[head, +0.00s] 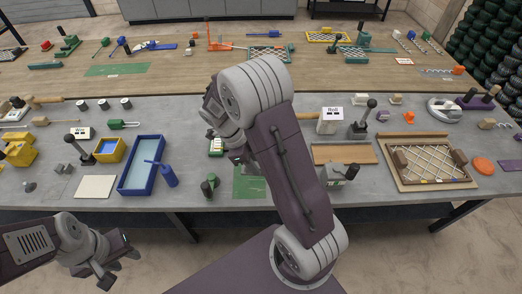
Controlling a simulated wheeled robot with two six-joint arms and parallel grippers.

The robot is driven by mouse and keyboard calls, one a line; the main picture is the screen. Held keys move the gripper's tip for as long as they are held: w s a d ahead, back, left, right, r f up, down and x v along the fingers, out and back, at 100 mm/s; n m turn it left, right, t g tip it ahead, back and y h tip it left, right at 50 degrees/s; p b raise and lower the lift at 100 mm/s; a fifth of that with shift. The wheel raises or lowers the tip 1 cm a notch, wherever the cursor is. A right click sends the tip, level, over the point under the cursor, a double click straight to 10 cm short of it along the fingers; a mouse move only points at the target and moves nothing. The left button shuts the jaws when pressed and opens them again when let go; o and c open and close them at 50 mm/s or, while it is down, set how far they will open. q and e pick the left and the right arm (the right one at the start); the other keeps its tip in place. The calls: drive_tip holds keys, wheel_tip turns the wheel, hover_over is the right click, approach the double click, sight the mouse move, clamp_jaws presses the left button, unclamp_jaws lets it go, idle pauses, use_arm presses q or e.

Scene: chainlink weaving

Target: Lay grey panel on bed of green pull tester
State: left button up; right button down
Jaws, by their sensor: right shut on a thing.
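My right gripper (237,158) is over the near grey table, mostly hidden behind its own arm. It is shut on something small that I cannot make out. Just below it lies a flat green plate (250,184), partly covered by my arm. A small dark green upright device (209,186) stands left of the plate. I cannot tell which green item is the pull tester. No grey panel can be picked out with certainty. My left gripper (112,270) is low at the bottom left, off the table's front edge, with its fingers apart and empty.
A blue tray (142,166), a pale square sheet (95,187) and yellow bins (19,152) are on the left. A wooden frame with mesh (432,160) and a grey-green box (340,172) are on the right. A wooden table (150,80) behind carries mesh panels and tools.

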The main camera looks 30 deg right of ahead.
drive_tip(key=a, duration=0.1)
drive_tip(key=a+n, duration=0.1)
drive_tip(key=a, duration=0.1)
drive_tip(key=shift+w+r, duration=0.15)
drive_tip(key=shift+w, duration=0.2)
drive_tip(key=shift+w+d, duration=0.2)
drive_tip(key=shift+d, duration=0.1)
drive_tip(key=shift+s+a, duration=0.1)
drive_tip(key=shift+s, duration=0.1)
drive_tip(key=shift+s+f+b, duration=0.1)
drive_tip(key=shift+f+b, duration=0.15)
drive_tip(key=shift+b, duration=0.15)
wheel_tip(320, 180, down, 8)
drive_tip(key=b, duration=0.6)
drive_tip(key=shift+r+b, duration=0.25)
drive_tip(key=shift+b, duration=0.05)
drive_tip(key=shift+f+b, duration=0.4)
drive_tip(key=c, duration=1.1)
unclamp_jaws()
drive_tip(key=shift+o, duration=0.2)
